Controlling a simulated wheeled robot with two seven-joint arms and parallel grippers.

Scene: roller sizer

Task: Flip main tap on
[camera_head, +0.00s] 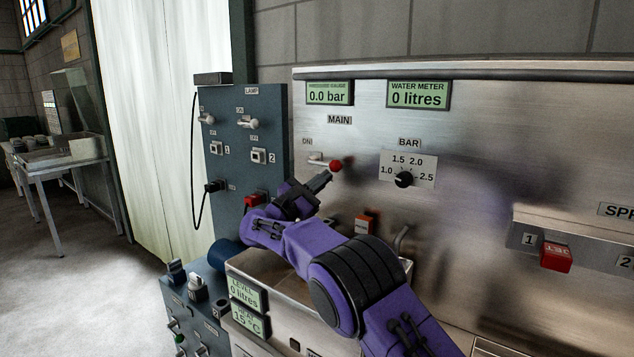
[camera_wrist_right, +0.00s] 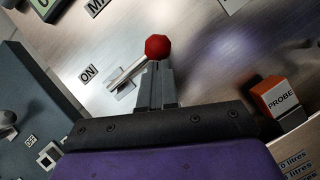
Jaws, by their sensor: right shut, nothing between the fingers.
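The main tap is a short metal lever with a red ball knob (camera_head: 335,165) on the steel panel, below the MAIN label (camera_head: 339,120). The lever extends from its mount toward the right, with the ON label (camera_head: 307,142) at upper left. My right gripper (camera_head: 325,179) is shut and empty, its fingertips just below the red knob. In the right wrist view the red knob (camera_wrist_right: 157,46) shows right at the tips of the shut fingers (camera_wrist_right: 155,72). I cannot tell whether they touch. My left gripper is not in view.
The pressure display (camera_head: 328,94) reads 0.0 bar and the water meter (camera_head: 418,94) 0 litres. A BAR dial (camera_head: 403,179) sits to the right of the tap. A blue-grey lamp panel (camera_head: 238,150) with switches stands at left. An orange-red PROBE block (camera_wrist_right: 280,96) is nearby.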

